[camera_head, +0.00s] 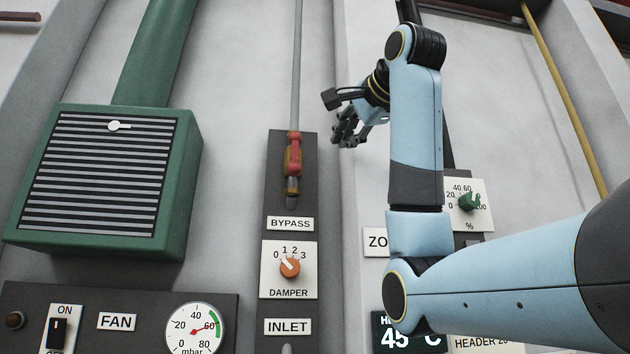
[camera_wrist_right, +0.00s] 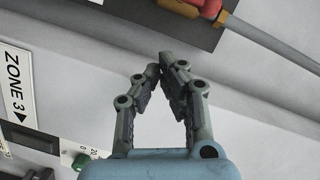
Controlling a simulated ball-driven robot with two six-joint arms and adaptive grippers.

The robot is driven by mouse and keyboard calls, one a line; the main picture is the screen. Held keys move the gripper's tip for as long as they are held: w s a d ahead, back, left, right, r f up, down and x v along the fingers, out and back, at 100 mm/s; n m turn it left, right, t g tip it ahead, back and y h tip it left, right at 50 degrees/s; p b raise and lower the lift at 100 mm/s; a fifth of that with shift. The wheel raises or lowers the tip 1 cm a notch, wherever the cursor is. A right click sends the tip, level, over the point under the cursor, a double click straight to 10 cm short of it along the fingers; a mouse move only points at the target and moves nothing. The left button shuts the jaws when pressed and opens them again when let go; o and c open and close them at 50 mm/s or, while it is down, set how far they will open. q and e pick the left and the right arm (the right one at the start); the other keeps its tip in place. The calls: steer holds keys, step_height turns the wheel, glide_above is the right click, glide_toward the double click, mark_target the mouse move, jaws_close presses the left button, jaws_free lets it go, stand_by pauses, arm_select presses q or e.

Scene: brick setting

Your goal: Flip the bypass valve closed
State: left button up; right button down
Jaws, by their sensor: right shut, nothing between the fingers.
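The bypass valve has a red handle (camera_head: 293,154) that lies upright, in line with its thin grey pipe (camera_head: 296,70). It sits on a dark panel above the BYPASS label (camera_head: 290,224). My right gripper (camera_head: 342,138) is to the right of the handle, apart from it, with its fingers closed and empty. In the right wrist view the fingertips (camera_wrist_right: 163,63) meet, and part of the red handle (camera_wrist_right: 207,8) shows at the top edge, cut off by the frame. My left gripper is not in view.
Below the valve is the orange damper knob (camera_head: 289,267). A green louvred box (camera_head: 180,215) stands out from the wall at left. The wall between gripper and valve panel is clear.

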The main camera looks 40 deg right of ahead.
mark_target(295, 154)
arm_select(q)
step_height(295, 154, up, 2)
steer(key=p, duration=0.3)
arm_select(e)
steer(key=w+f, duration=0.2)
steer(key=w, duration=0.6)
steer(key=shift+w+a+f, duration=0.15)
steer(key=shift+a, duration=0.25)
steer(key=shift+a, duration=0.1)
